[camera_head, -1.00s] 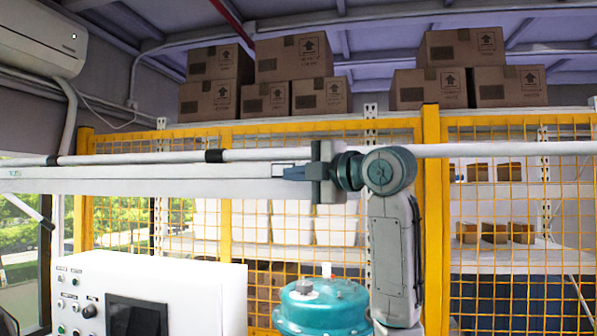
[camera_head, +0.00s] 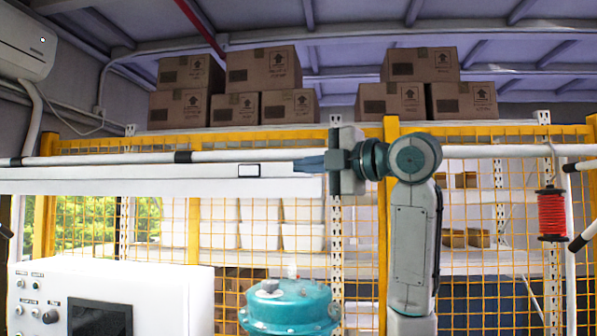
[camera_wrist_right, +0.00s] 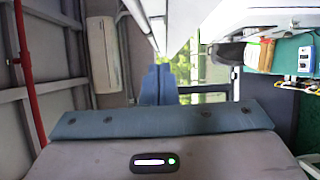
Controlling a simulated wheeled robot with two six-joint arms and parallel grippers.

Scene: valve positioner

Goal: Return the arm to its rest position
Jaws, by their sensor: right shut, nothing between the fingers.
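My right arm stands upright in the right half of the head view, its wrist bent over toward the left. My right gripper (camera_head: 306,165) points left, level with a long white horizontal bar, and looks shut and empty. In the right wrist view its blue fingers (camera_wrist_right: 158,84) lie together with nothing between them. The teal valve positioner housing (camera_head: 290,308) is below and to the left of the arm, apart from the gripper. My left gripper is in neither view.
A white control panel (camera_head: 110,295) with buttons and a dark screen stands at lower left. A yellow mesh fence (camera_head: 390,225) runs behind the arm, with shelves and cardboard boxes (camera_head: 265,70) beyond. A red spool (camera_head: 552,213) hangs at the right.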

